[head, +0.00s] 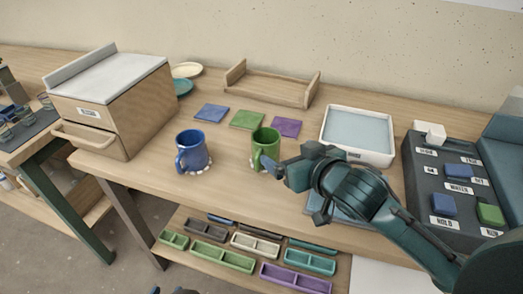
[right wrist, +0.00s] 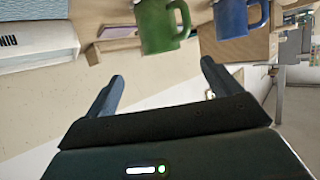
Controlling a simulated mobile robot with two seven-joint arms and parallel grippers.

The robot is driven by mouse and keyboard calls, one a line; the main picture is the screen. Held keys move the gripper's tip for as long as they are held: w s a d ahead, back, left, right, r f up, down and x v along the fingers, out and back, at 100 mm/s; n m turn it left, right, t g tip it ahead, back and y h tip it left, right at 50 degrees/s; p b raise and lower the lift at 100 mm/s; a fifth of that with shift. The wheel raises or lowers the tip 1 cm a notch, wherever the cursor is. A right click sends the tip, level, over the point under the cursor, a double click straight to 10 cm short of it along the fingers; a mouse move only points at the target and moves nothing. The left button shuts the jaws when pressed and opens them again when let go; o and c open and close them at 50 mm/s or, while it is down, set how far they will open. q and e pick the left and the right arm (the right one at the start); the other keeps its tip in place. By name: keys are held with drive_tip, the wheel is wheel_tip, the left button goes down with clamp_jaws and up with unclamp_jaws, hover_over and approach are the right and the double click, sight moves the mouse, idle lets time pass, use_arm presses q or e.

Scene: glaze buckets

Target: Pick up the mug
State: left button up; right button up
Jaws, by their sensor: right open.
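A blue mug (head: 192,153) and a green mug (head: 266,143) stand upright on the wooden table, with the green one to the right. My right gripper (head: 277,171) is just in front of the green mug, at its lower right. In the right wrist view, my right gripper (right wrist: 162,88) is open with nothing between its fingers. The green mug (right wrist: 158,27) and the blue mug (right wrist: 232,17) show beyond the fingertips there. Only small dark tips of my left gripper (head: 168,291) show at the bottom edge of the head view.
Blue, green and purple tiles (head: 247,119) lie behind the mugs. A white tray (head: 388,155) and a dark button panel (head: 430,200) are at the right. A wooden drawer box (head: 115,105) stands at the left. Several coloured trays (head: 220,257) sit on the lower shelf.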

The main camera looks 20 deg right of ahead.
approach(260, 135)
drive_tip(key=shift+x, duration=2.35)
drive_tip(key=shift+s, duration=0.1)
drive_tip(key=shift+c, duration=0.2)
drive_tip(key=c, duration=1.6)
drive_tip(key=shift+o, duration=0.2)
wheel_tip(260, 135, up, 10)
drive_tip(key=p, duration=0.1)
